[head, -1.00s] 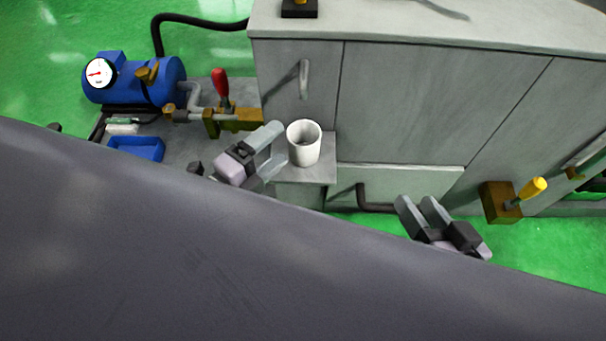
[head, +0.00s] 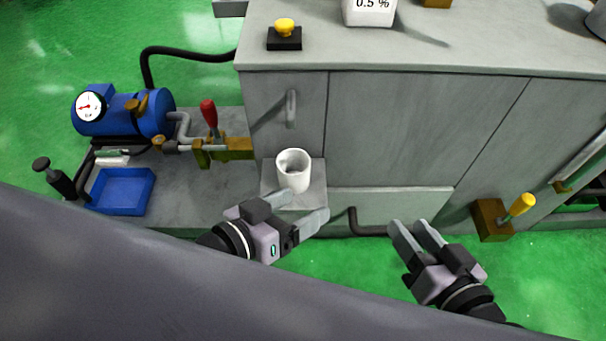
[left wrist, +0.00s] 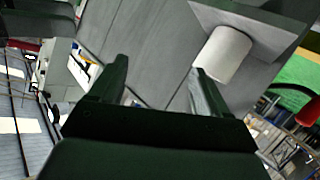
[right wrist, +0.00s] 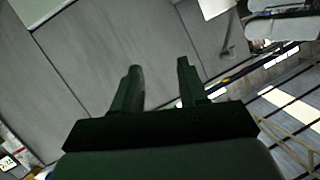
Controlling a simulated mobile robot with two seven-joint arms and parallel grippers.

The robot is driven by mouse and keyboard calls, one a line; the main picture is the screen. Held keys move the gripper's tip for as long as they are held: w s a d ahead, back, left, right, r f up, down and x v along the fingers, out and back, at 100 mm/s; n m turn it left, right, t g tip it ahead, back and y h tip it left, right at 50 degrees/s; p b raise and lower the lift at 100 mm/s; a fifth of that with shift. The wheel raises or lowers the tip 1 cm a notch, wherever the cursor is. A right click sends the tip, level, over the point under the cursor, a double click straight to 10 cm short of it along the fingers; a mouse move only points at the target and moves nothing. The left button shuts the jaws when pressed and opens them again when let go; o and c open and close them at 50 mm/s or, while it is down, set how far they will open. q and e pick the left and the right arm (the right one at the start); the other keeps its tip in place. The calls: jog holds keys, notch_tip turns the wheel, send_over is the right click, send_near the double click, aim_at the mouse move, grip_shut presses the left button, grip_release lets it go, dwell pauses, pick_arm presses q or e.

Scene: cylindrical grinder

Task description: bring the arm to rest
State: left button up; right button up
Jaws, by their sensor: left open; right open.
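My right gripper (head: 412,228) is open and empty in front of the grey machine cabinet, above the green floor. Its fingers are apart in the right wrist view (right wrist: 160,80). The white cup (head: 293,172) stands upright on the shelf (head: 312,190). It also shows in the left wrist view (left wrist: 222,55), past the right-hand finger.
The grey cabinet (head: 410,130) fills the back. A blue tray (head: 123,190), a red-handled valve (head: 209,118) and a blue tank (head: 140,112) are at left. A yellow-handled lever (head: 520,206) is at right. My dark body covers the lower left.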

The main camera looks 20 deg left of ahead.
pick_arm(q)
jog(key=s+a+r+y+p, duration=0.1)
jog(key=a+r+p, duration=0.2)
jog(key=p, duration=0.7)
jog(key=s+a+r+g+y+p, duration=0.1)
jog(key=s+a+r+y+p, duration=0.1)
jog(key=a+r+p, duration=0.2)
jog(key=s+a+r+y+p, duration=0.2)
jog(key=r+p, duration=0.6)
jog(key=p, duration=1)
jog(key=shift+a+r+g, duration=0.3)
jog(key=shift+a, duration=0.65)
pick_arm(e)
jog(key=s+d+r+h, duration=0.2)
jog(key=d+r, duration=0.3)
jog(key=r, duration=0.2)
jog(key=s+d+r+g+h, duration=0.1)
jog(key=s+d+r+h, duration=0.2)
jog(key=d+r, duration=0.3)
notch_tip(320, 180, up, 2)
jog(key=shift+r+g, duration=0.15)
jog(key=shift+g, duration=0.15)
